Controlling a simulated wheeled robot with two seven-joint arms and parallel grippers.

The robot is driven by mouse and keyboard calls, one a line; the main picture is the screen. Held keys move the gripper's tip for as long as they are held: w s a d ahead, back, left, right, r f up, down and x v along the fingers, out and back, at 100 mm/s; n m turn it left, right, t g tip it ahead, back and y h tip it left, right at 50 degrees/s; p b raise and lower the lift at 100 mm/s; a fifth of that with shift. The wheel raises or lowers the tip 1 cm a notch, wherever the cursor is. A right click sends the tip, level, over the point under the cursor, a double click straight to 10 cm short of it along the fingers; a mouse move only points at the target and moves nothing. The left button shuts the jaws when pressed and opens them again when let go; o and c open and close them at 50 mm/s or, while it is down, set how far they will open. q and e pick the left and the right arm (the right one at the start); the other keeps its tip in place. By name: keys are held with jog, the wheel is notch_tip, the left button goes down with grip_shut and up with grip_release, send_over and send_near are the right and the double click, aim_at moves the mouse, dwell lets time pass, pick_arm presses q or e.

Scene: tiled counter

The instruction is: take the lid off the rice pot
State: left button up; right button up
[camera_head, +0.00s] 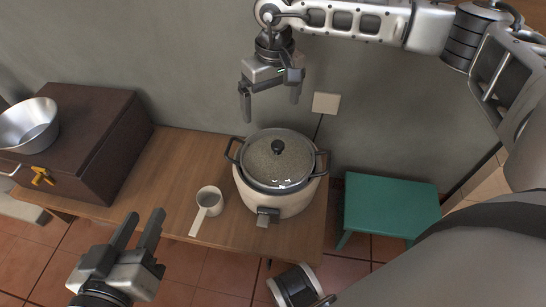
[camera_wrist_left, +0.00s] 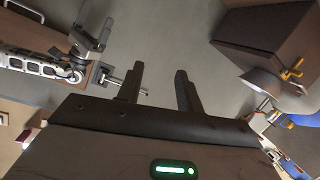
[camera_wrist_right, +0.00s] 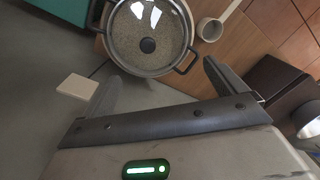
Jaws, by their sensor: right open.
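The rice pot (camera_head: 266,201) is a cream cooker standing on the wooden counter, with dark side handles. Its speckled glass lid (camera_head: 262,160) is on it, with a round black knob (camera_head: 278,147) in the middle. The lid (camera_wrist_right: 130,40) and knob (camera_wrist_right: 148,46) also show in the right wrist view. My right gripper (camera_head: 270,92) is open and empty, above and behind the pot near the wall, fingers pointing down. My left gripper (camera_head: 142,226) is open and empty at the lower left, apart from the pot; its fingers (camera_wrist_left: 158,85) show in the left wrist view.
A white handled cup (camera_head: 208,199) stands left of the pot. A dark brown box (camera_head: 82,135) with a metal bowl (camera_head: 28,122) on top is at the left. A green stool (camera_head: 390,203) is at the right. A wall plate (camera_head: 326,103) is behind the pot.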

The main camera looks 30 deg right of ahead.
aim_at(278, 144)
jog(key=shift+h, duration=0.4)
jog(key=f+b, duration=0.1)
jog(key=f, duration=0.2)
jog(key=d+f+b, duration=0.1)
jog(key=f, duration=0.3)
jog(key=f+b, duration=0.1)
jog(key=f, duration=0.2)
jog(key=shift+w+d+f+b, duration=0.3)
jog(key=shift+d+f, duration=0.05)
jog(key=shift+f, duration=0.05)
notch_tip(278, 144, down, 4)
jog(key=shift+s+r+b, duration=0.15)
jog(key=shift+r+b, duration=0.05)
jog(key=shift+b, duration=0.7)
jog(key=shift+f, duration=0.5)
jog(key=c, duration=1)
pick_arm(q)
jog(key=shift+w+d+r+n+t+h, duration=0.2)
jog(key=shift+d+r+n+t+h, duration=0.1)
jog(key=shift+r+t+h, duration=0.25)
jog(key=shift+w+d+r+n+t+h, duration=0.2)
jog(key=shift+d+r+n+t+h, duration=0.1)
jog(key=shift+r+t+h, duration=0.2)
pick_arm(e)
jog(key=c, duration=1)
